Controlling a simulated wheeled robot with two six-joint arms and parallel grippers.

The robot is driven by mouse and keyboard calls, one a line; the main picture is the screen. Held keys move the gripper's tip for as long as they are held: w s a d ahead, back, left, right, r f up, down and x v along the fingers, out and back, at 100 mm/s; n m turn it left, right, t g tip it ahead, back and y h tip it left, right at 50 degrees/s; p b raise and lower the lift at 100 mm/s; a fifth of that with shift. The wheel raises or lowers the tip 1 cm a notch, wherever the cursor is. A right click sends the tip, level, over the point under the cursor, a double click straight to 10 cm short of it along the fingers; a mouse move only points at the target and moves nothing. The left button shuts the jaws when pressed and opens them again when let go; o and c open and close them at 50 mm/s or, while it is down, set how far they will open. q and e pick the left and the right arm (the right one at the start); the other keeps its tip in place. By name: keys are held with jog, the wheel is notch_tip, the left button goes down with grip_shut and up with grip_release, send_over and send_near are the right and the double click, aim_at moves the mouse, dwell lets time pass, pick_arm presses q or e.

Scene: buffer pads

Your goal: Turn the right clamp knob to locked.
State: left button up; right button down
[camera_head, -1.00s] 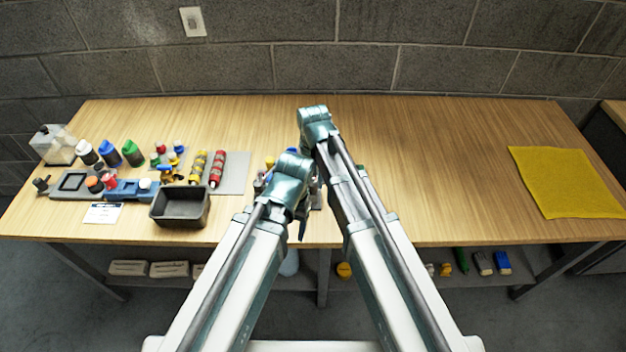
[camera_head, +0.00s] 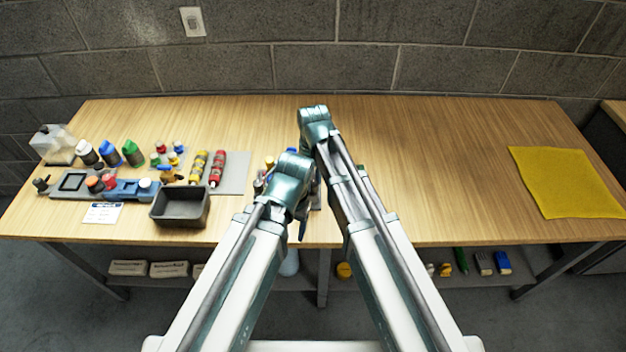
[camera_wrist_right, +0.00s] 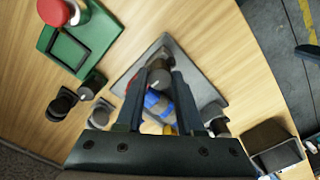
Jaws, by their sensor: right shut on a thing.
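In the right wrist view, a round dark knob (camera_wrist_right: 158,74) with a small light mark sits between the fingertips of my right gripper (camera_wrist_right: 162,82), which is shut on it. The knob stands on a grey plate (camera_wrist_right: 207,92) with a blue part (camera_wrist_right: 156,103) beside it. A second dark round part (camera_wrist_right: 220,126) stands at another corner of this plate. In the head view my forearms and wrists cover most of this fixture and hide the knob and right fingers. My left wrist (camera_head: 288,180) is in front of the fixture; its jaws are hidden.
A dark bin (camera_head: 180,207), bottles, red and yellow cylinders and a blue fixture stand on the left of the table. A yellow cloth (camera_head: 566,182) lies at the right. The table between my arms and the cloth is clear. A green tray (camera_wrist_right: 80,37) shows in the wrist view.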

aim_at(313, 183)
jog(key=shift+n, duration=0.6)
jog(key=c, duration=0.5)
grip_release()
notch_tip(313, 183, up, 14)
jog(key=p, duration=1.3)
jog(key=shift+f+p, duration=0.1)
jog(key=shift+p, duration=0.3)
